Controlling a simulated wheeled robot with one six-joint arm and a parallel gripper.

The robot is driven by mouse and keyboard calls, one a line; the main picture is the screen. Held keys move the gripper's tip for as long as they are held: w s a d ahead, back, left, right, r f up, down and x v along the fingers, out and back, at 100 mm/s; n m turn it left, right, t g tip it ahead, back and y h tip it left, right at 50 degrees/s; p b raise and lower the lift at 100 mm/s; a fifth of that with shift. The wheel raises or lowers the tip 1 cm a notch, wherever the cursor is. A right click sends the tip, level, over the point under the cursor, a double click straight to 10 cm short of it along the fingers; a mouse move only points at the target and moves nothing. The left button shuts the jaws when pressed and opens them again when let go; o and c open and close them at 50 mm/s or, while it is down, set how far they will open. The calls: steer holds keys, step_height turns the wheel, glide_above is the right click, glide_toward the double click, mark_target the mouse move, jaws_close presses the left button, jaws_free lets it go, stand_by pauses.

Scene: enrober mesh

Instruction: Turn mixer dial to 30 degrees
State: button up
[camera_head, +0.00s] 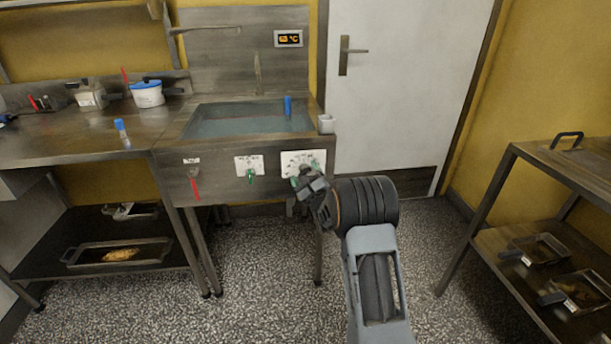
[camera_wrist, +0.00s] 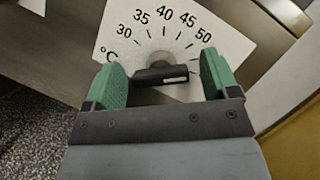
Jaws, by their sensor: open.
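The mixer dial (camera_wrist: 160,75) is a black bar knob on a white plate (camera_wrist: 120,30) marked 30, 35, 40, 45, 50 and °C. The bar lies nearly level in the wrist view, with a pale mark on its right half, below the 50. My gripper (camera_wrist: 161,72) is open, with a green pad on either side of the dial. Gaps show between the pads and the bar. In the head view my gripper (camera_head: 304,183) is in front of the plate (camera_head: 317,157) on the sink unit's front; the dial is largely hidden there.
A second plate with a green knob (camera_head: 250,173) and a red lever (camera_head: 194,187) are left on the same front. The sink basin (camera_head: 190,122) holds liquid and a blue-handled item (camera_head: 288,106). A wall display (camera_head: 289,38) shows °C. A rack (camera_head: 480,205) stands right.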

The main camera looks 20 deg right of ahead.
steer(key=shift+c, duration=0.2)
steer(key=c, duration=0.9)
